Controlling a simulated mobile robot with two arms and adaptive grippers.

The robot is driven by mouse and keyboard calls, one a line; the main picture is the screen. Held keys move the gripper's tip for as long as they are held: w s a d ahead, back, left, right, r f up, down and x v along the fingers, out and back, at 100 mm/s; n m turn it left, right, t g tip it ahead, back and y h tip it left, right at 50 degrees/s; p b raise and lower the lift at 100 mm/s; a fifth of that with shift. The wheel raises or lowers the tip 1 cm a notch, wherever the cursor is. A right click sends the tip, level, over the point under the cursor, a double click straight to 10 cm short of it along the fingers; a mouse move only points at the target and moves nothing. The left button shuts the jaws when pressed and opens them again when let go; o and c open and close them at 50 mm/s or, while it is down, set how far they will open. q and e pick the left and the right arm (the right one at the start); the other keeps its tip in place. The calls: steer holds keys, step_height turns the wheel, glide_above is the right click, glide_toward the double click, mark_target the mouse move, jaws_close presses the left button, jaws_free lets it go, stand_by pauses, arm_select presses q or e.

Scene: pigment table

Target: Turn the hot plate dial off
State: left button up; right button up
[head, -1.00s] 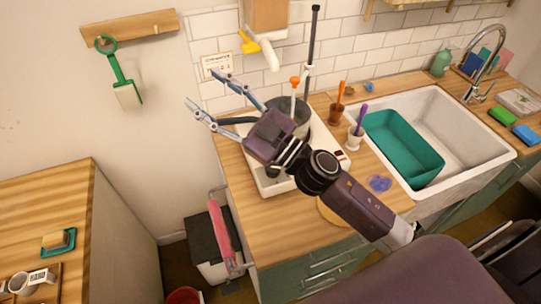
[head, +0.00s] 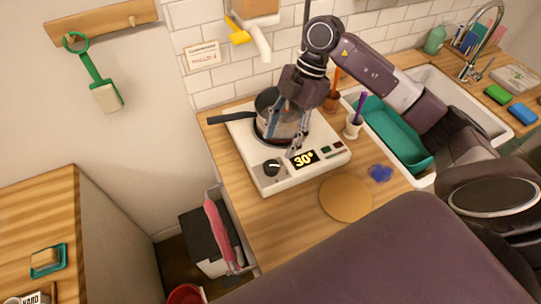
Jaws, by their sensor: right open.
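The white hot plate (head: 262,178) sits on the wooden counter, its control panel facing me. Its black dial (head: 271,168) is at the left of the panel, beside a lit display (head: 304,159) reading 30°. A dark pot (head: 266,100) stands on the plate, its handle pointing left. My right gripper (head: 283,143) is open and points down in front of the pot, its fingertips close to the panel, up and right of the dial. Its fingers hide part of the pot. I cannot tell whether they touch anything. My left gripper is not in view.
A round wooden board (head: 346,198) and a blue item (head: 380,173) lie right of the hot plate. A white cup with a purple tool (head: 354,124) stands near the sink with its green basin (head: 372,112). Bare counter lies in front of the hot plate.

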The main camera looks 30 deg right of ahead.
mark_target(272, 165)
steer(key=p+x, duration=0.2)
steer(key=x, duration=0.4)
steer(key=shift+s+f, duration=0.2)
steer(key=shift+a+f+p, duration=0.25)
steer(key=shift+f+p, duration=0.05)
steer(key=shift+f, duration=0.3)
steer(key=c, duration=1.2)
steer(key=shift+o, duration=0.2)
